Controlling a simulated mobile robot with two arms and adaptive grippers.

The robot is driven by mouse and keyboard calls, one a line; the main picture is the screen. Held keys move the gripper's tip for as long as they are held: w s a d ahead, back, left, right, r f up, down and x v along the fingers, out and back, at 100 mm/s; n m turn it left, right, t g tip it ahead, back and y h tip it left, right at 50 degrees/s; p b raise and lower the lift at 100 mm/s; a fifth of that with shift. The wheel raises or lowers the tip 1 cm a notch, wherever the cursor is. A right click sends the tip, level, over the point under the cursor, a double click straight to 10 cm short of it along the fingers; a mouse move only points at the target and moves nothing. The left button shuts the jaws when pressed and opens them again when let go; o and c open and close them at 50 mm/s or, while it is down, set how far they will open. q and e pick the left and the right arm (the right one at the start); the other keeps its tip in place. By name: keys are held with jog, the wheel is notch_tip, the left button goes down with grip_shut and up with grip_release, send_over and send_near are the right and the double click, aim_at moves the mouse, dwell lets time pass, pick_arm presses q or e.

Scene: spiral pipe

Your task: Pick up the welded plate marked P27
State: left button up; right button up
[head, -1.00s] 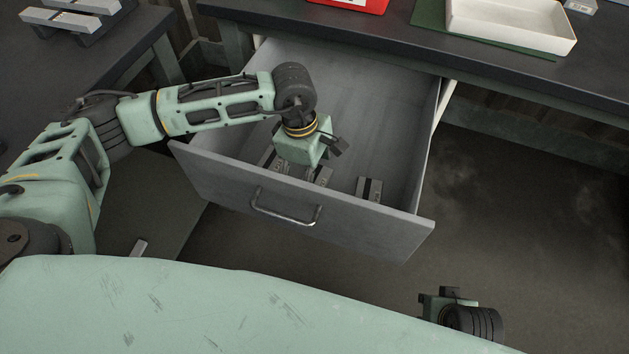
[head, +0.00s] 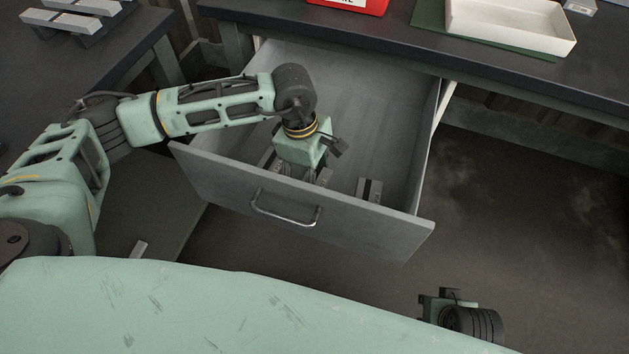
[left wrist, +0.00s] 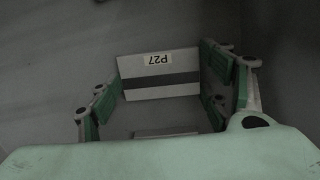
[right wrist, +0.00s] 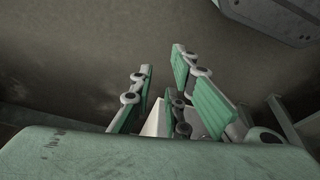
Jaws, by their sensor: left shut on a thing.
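The plate marked P27 (left wrist: 160,75) is a pale block with a dark band across its middle and a label that reads upside down in the left wrist view. My left gripper (left wrist: 160,84) has its green-padded fingers on both ends of it. In the head view the left gripper (head: 313,170) reaches down into the open drawer (head: 395,130), and its body partly hides the plates below. My right gripper (right wrist: 160,88) is low at the right, away from the drawer, with its fingers apart; a pale shape shows behind them.
Another plate (head: 369,189) lies in the drawer to the right, and one (head: 267,160) to the left, partly hidden. The drawer front with its handle (head: 286,212) stands between my body and the plates. A white tray (head: 510,28) and red box (head: 350,5) are on the bench.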

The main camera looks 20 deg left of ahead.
pick_arm(q)
jog(key=shift+r, duration=0.15)
